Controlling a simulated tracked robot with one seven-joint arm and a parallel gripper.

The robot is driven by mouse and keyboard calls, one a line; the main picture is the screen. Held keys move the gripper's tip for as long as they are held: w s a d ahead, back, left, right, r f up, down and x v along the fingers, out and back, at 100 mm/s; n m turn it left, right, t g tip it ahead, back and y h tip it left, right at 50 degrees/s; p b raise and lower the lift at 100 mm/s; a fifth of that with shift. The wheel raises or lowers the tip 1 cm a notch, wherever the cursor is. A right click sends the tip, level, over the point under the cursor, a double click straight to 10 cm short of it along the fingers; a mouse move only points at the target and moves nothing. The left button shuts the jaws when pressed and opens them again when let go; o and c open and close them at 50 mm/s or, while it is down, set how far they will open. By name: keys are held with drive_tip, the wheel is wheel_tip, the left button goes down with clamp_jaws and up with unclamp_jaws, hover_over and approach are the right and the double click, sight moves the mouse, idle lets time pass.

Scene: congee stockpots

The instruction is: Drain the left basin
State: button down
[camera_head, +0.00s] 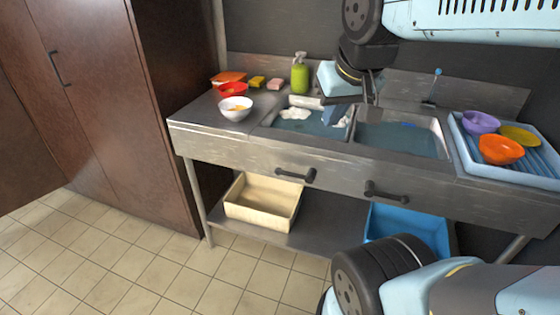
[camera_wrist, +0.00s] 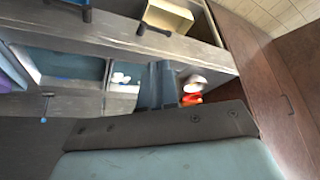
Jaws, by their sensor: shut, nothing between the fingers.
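The left basin (camera_head: 310,122) of the steel sink holds bluish water with white foam; it also shows in the wrist view (camera_wrist: 124,76). The right basin (camera_head: 400,138) holds water and a small blue item. Two dark handles sit on the sink's front panel: the left handle (camera_head: 296,175) below the left basin and the right handle (camera_head: 385,193) below the right one. My gripper (camera_head: 338,114) appears over the left basin near the divider, apart from both handles. In the wrist view my gripper (camera_wrist: 159,66) is shut and empty. The drain is hidden under water.
A white bowl (camera_head: 236,108), red and orange dishes, sponges and a green soap bottle (camera_head: 300,74) stand left and behind. A blue rack (camera_head: 470,150) with bowls is right. A cream bin (camera_head: 262,200) and blue bin (camera_head: 410,222) sit below. Floor in front is clear.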

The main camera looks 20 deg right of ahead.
drive_tip(key=w+f+m+g, duration=0.1)
drive_tip(key=w+f+m, duration=0.15)
drive_tip(key=w, duration=0.55)
drive_tip(key=m+g+h, duration=0.1)
drive_tip(key=m+g, duration=0.2)
drive_tip(key=m, duration=0.2)
hover_over(287, 174)
drive_tip(key=s+a, duration=0.2)
wheel_tip(287, 174, down, 18)
drive_tip(key=shift+d+r+n, duration=0.15)
drive_tip(key=shift+r+n, duration=0.1)
drive_tip(key=f, duration=0.4)
drive_tip(key=w+d+f, duration=0.1)
drive_tip(key=f, duration=0.4)
drive_tip(key=w+f, duration=0.1)
drive_tip(key=f, duration=0.3)
drive_tip(key=shift+w+d+f, duration=0.1)
drive_tip(key=shift+d+f, duration=0.25)
drive_tip(key=shift+f, duration=0.05)
